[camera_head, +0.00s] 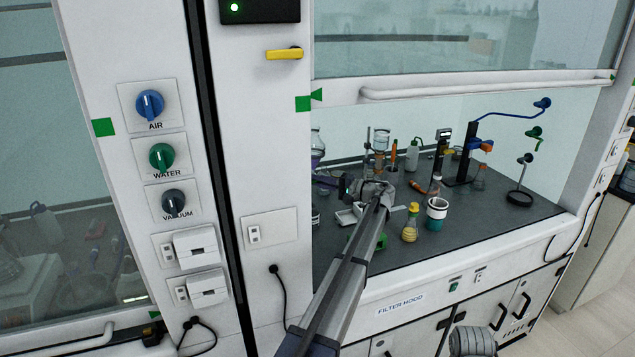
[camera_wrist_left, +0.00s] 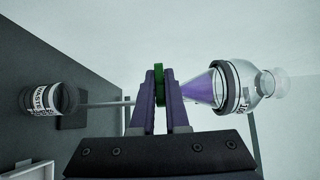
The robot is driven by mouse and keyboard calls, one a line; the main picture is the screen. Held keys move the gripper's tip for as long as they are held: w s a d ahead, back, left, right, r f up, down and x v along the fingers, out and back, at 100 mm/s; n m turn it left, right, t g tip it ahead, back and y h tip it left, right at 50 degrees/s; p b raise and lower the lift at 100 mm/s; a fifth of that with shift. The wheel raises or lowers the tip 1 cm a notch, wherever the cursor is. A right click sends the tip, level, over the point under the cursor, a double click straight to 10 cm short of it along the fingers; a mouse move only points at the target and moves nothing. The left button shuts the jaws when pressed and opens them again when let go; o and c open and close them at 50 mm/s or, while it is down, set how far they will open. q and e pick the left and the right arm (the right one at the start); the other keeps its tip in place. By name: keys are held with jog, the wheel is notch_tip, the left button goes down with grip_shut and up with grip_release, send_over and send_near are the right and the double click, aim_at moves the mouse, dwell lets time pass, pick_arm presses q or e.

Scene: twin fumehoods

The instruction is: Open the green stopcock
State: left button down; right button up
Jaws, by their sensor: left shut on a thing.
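The green stopcock (camera_wrist_left: 159,85) sits between the two purple fingers of my left gripper (camera_wrist_left: 160,99) in the left wrist view. The fingers are shut on it. A glass funnel (camera_wrist_left: 204,88) with purple liquid is on the right side of the stopcock, and a thin stem (camera_wrist_left: 108,103) runs left from it. In the head view my left gripper (camera_head: 328,180) reaches into the right hood beside the glass funnel (camera_head: 317,146) at the opening's left edge. The stopcock cannot be made out there. My right gripper is out of view.
A bottle labelled waste (camera_wrist_left: 43,99) lies in line with the stem. In the head view, a yellow flask (camera_head: 410,226), a white-and-green container (camera_head: 436,213) and other glassware stand right of my gripper. The raised sash handle (camera_head: 480,86) crosses above. A green knob (camera_head: 161,156) is labelled water.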

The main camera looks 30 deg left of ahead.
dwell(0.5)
pick_arm(q)
jog(key=shift+r+n+h+p, duration=0.2)
jog(key=shift+n+h+p, duration=0.1)
jog(key=shift+p, duration=0.4)
jog(key=n+t+h+p, duration=0.1)
jog(key=n+h+p, duration=0.1)
jog(key=p, duration=0.3)
jog(key=n+t+h+p, duration=0.1)
jog(key=n+h+p, duration=0.1)
jog(key=p, duration=0.3)
jog(key=shift+s+n+h, duration=0.2)
jog(key=shift+n+h, duration=0.2)
jog(key=shift+h, duration=0.4)
jog(key=n+t+h+p, duration=0.1)
jog(key=t+h+p, duration=0.1)
jog(key=shift+f+p, duration=0.1)
jog(key=shift+p, duration=0.2)
jog(key=shift+w+f+n+t+h+p, duration=0.1)
jog(key=shift+n+t+h+p, duration=0.4)
jog(key=shift+n+t+h, duration=0.2)
jog(key=c, duration=0.9)
grip_release()
